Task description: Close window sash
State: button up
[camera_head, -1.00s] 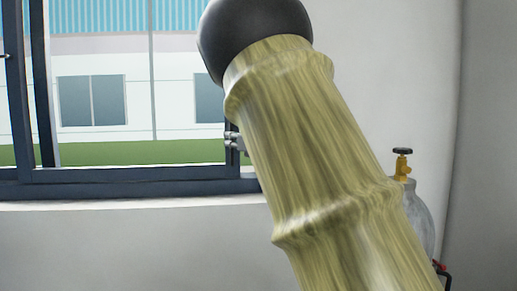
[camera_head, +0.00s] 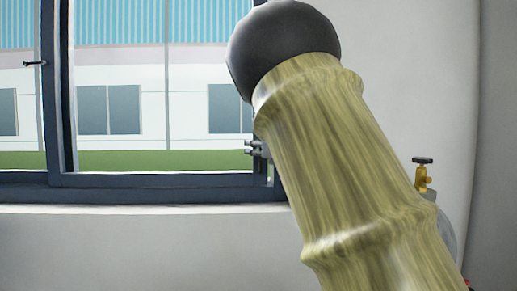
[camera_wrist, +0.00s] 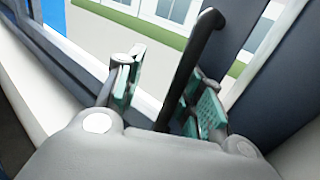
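The window sash (camera_head: 160,181) has a dark frame and clear glass, and fills the left of the head view. A dark bar handle (camera_wrist: 190,62) stands out from a dark frame upright in the wrist view. My gripper (camera_wrist: 163,98) has teal pads and is open, with one finger on each side of the handle. The handle is nearer the right finger, with a visible gap to the left one; contact on the right is unclear. In the head view, my arm hides most of the gripper (camera_head: 257,148) at the window's lower right.
A second, small dark handle (camera_head: 35,63) is on the upright at far left. A pale sill (camera_head: 130,209) runs below the window. A gas cylinder with a yellow valve (camera_head: 423,178) stands at the right, partly behind my arm. The wall between is bare.

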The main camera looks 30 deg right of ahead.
dwell(0.7)
jog(key=v, duration=1.2)
